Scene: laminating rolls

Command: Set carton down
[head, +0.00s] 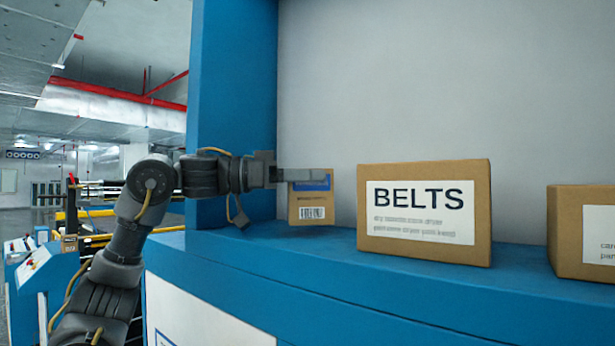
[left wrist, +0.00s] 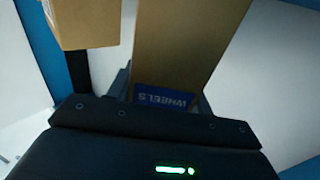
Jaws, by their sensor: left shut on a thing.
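A small brown carton (head: 311,208) with a blue label and a barcode stands upright at the left end of the blue shelf (head: 330,260). In the left wrist view the same carton (left wrist: 183,45) shows a blue label reading WHEELS. My left gripper (head: 303,175) reaches in from the left and is shut on the carton near its top, with a finger across its front. The carton's base is at the level of the shelf top, but I cannot tell whether it touches. My right gripper is not in view.
A larger carton marked BELTS (head: 425,215) stands to the right, with a gap between. Another carton (head: 567,230) is cut off at the right edge. A blue upright post (head: 233,80) stands left of the shelf, behind my left arm. A carton (left wrist: 88,22) also shows top left in the wrist view.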

